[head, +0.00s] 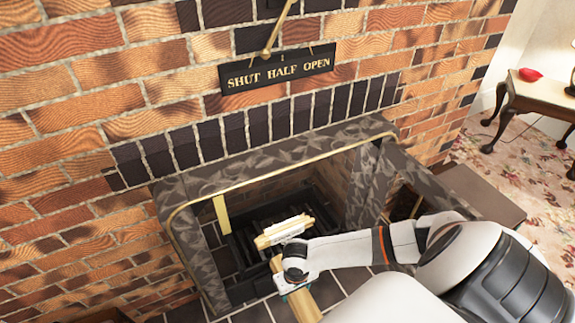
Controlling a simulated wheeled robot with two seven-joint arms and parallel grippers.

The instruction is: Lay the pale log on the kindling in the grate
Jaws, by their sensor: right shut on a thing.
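My right gripper (288,287) reaches in from the right and is shut on the pale log (306,306). The log slants from the gripper toward the bottom of the picture, and the gripper hides part of it. The kindling (284,232), a small pile of pale sticks with something whitish on top, lies in the black grate (245,240) inside the fireplace. In the picture the log is just below the kindling; I cannot tell whether they touch. My left gripper is not in view.
A grey patterned stone surround (188,240) with a brass edge frames the opening. A sign (278,72) reading "SHUT HALF OPEN" hangs above, with a brass lever (268,50). A brown block (485,190) stands at right. A small table (540,90) holds a red object (530,75).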

